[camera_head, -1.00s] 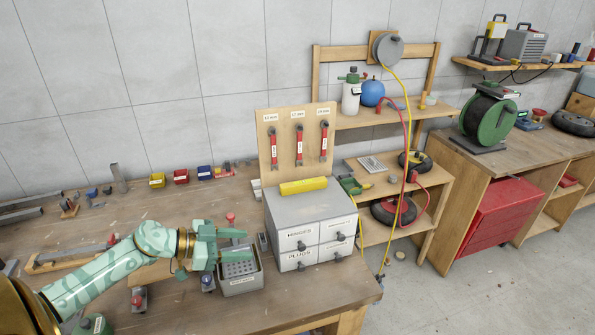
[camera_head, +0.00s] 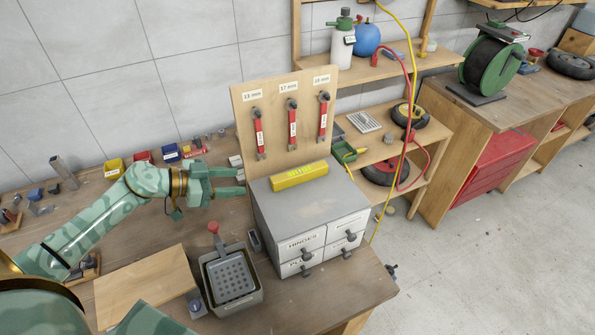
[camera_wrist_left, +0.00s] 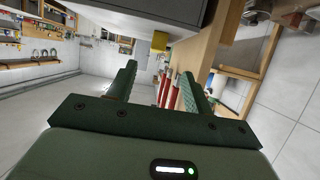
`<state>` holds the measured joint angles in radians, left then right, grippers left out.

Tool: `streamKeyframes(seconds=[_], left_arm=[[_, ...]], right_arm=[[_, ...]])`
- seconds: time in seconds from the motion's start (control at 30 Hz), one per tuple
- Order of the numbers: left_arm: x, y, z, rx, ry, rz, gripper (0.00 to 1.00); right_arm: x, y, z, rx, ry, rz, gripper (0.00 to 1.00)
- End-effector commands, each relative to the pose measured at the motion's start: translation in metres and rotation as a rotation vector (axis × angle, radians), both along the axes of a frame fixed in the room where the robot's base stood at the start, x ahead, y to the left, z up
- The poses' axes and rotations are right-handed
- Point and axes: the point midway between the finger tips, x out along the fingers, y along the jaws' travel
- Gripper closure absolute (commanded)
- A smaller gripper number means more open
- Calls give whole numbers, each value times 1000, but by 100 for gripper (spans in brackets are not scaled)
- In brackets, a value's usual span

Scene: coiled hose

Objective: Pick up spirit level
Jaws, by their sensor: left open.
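The yellow spirit level (camera_head: 299,175) lies flat on top of the grey drawer cabinet, near its back edge by the wrench board. In the left wrist view its yellow end (camera_wrist_left: 159,41) shows beyond my fingers. My left gripper (camera_head: 242,182) is open and empty, to the left of the cabinet at about the height of its top. Its fingers point right, toward the level, and are apart from it. In the left wrist view the two fingers (camera_wrist_left: 158,72) stand wide apart with the level's end between their directions. My right gripper is not in view.
The grey drawer cabinet (camera_head: 310,205) has labelled drawers. A wooden board (camera_head: 240,110) with three red wrenches rises behind the level. A grey bin (camera_head: 230,303) stands in front of my left gripper. Small coloured boxes (camera_head: 171,153) line the wall. A red and a yellow hose hang at right.

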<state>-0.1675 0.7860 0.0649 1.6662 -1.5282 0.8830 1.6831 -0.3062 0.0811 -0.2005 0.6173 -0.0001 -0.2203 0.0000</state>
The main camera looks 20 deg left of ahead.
Motion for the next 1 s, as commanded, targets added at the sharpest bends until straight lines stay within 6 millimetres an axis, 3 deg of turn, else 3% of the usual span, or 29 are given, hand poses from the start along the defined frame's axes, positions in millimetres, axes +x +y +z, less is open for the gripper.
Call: streamKeyframes(seconds=[0.2,0.47,0.7,1.0], left_arm=[[35,-31,-18,-2,-4,1,49],[51,-47,-26,-1,-2,-1,49],[77,-71,-37,-1,-2,0,49],[81,-76,-40,1,-1,-1,49]], right_arm=[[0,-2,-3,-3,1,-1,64],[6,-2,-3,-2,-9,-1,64],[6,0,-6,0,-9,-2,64],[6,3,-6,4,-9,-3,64]])
